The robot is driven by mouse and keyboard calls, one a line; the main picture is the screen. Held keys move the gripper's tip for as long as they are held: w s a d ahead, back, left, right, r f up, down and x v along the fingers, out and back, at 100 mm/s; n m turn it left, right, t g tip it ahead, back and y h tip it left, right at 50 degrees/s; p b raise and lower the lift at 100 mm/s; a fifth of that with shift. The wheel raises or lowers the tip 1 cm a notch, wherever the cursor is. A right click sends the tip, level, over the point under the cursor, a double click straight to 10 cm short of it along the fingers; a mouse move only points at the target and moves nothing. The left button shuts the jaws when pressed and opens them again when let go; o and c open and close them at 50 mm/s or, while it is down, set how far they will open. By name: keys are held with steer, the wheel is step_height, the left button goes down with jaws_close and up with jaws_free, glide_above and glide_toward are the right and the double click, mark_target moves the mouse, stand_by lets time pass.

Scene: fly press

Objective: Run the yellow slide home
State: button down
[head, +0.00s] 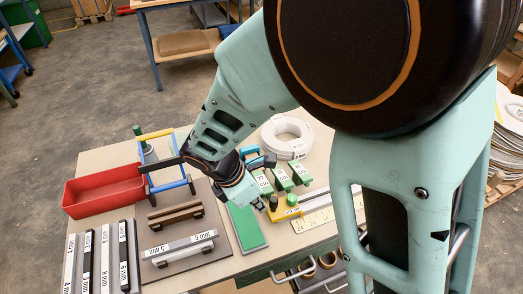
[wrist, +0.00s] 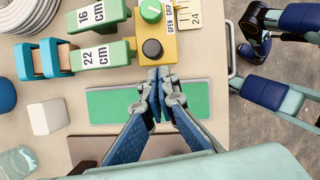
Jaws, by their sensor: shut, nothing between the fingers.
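The yellow slide (head: 287,212) is a small yellow block on the table, right of a green pad. It also shows in the wrist view (wrist: 170,48), with a green knob (wrist: 151,10) and a black knob (wrist: 152,48) on top. Labels reading "OPEN" and "24" lie along its right side. My gripper (wrist: 158,76) is shut and empty, with its fingertips at the near edge of the yellow slide, over the green pad. I cannot tell whether they touch it. In the head view my gripper (head: 260,206) is small and partly hidden by its own wrist.
Green blocks labelled in cm (wrist: 103,55) stand left of the slide. A white coil (head: 287,138) lies behind. A red bin (head: 105,191), a blue-and-yellow frame (head: 148,185) and long labelled bars (head: 103,262) fill the left side. The table's edge is near on the right.

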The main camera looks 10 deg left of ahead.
steer(key=shift+w+d, duration=0.25)
steer(key=shift+d, duration=0.05)
steer(key=w+d+p, duration=0.1)
steer(key=w+d, duration=0.3)
steer(key=d, duration=0.2)
steer(key=w+d+p, duration=0.2)
steer(key=w+d, duration=0.2)
steer(key=d, duration=0.3)
steer(key=w+d+p, duration=0.1)
steer(key=w+d, duration=0.3)
steer(key=d, duration=0.2)
steer(key=shift+d, duration=0.2)
steer(key=shift+d+r, duration=0.1)
